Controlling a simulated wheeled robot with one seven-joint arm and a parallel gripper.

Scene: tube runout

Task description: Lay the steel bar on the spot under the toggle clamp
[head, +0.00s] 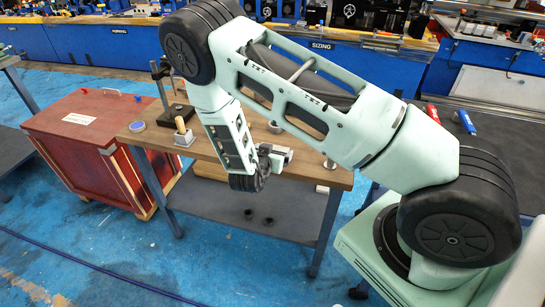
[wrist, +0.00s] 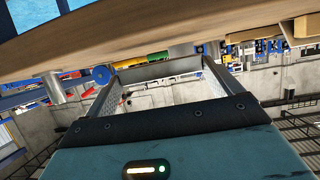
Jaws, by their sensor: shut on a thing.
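My gripper (head: 276,156) is over the front part of the wooden workbench (head: 225,152) in the head view, partly covered by my wrist. In the wrist view my gripper (wrist: 160,78) has its two fingers well apart, with a plain grey bar (wrist: 158,68) spanning between their tips. It looks like the steel bar, held clear of the bench top. In the head view the bar is hard to tell from the grey fingers. I cannot make out the toggle clamp or the spot under it; my arm hides part of the bench.
A black-based stand (head: 176,115) with a post, a metal block with a wooden handle (head: 183,134) and a blue-rimmed disc (head: 137,126) are at the bench's left. A round metal piece (head: 329,163) is at its right. A red cabinet (head: 92,135) stands left.

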